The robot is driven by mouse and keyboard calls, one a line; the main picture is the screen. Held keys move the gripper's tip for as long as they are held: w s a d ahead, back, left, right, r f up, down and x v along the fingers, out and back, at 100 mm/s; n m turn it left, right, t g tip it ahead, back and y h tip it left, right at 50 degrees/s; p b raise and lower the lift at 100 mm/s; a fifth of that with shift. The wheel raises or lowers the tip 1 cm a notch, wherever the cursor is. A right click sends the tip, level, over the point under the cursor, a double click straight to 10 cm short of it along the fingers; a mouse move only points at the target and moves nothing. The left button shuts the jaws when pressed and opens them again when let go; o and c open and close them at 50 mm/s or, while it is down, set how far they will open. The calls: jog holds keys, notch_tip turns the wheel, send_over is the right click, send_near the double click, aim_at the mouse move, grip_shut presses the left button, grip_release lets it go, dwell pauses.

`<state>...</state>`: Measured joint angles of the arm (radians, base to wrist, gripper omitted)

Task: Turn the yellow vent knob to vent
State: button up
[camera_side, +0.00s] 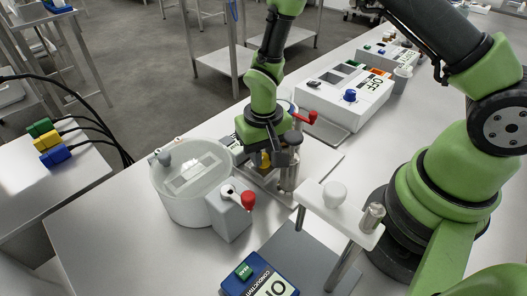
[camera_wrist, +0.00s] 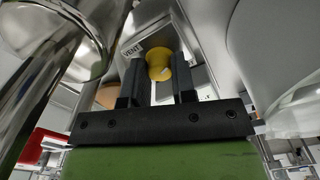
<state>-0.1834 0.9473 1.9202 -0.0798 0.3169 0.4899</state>
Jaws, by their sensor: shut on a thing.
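The yellow vent knob (camera_wrist: 158,64) shows in the wrist view between the two dark fingers of my gripper (camera_wrist: 159,85). A white label reading "VENT" (camera_wrist: 133,50) is just left of the knob. A pale mark shows on the knob's lower right side. The fingers are shut on the knob.
A white tank (camera_side: 192,210) stands left of my gripper, with a red-knobbed valve box (camera_side: 231,212) in front. A metal cylinder (camera_side: 290,175) is close on the right. A stand with a white knob (camera_side: 334,194) is in front. A heater box (camera_side: 343,103) is behind.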

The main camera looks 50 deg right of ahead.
aim_at(264, 156)
jog(key=o, duration=0.9)
notch_tip(264, 156, up, 10)
